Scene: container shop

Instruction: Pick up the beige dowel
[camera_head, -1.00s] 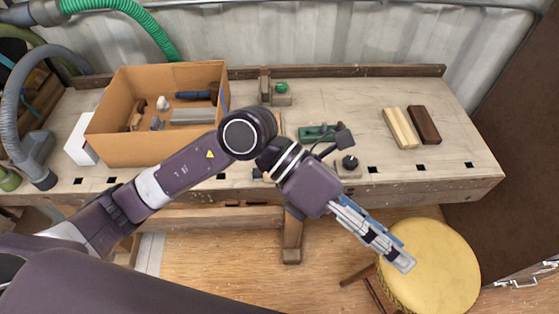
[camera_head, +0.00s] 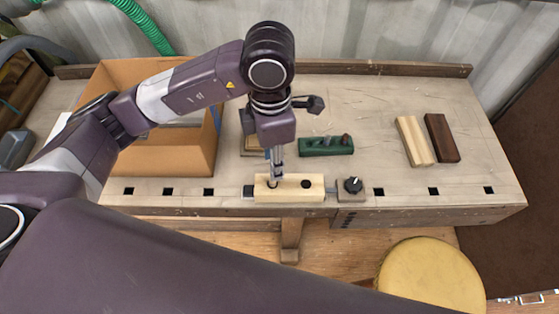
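My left gripper (camera_head: 273,182) points straight down at the left part of a pale wooden block (camera_head: 290,190) near the bench's front edge. Its fingers look narrow and close together, seen edge-on, so whether they are open or shut is unclear. A dark round hole shows in the block's right half. I cannot make out a beige dowel; the fingers cover the block's left hole area. My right gripper is not in view.
A cardboard box (camera_head: 190,163) stands on the left of the bench, partly behind my arm. A light board (camera_head: 414,141) and a dark board (camera_head: 442,138) lie at right. A yellow stool (camera_head: 430,278) stands in front.

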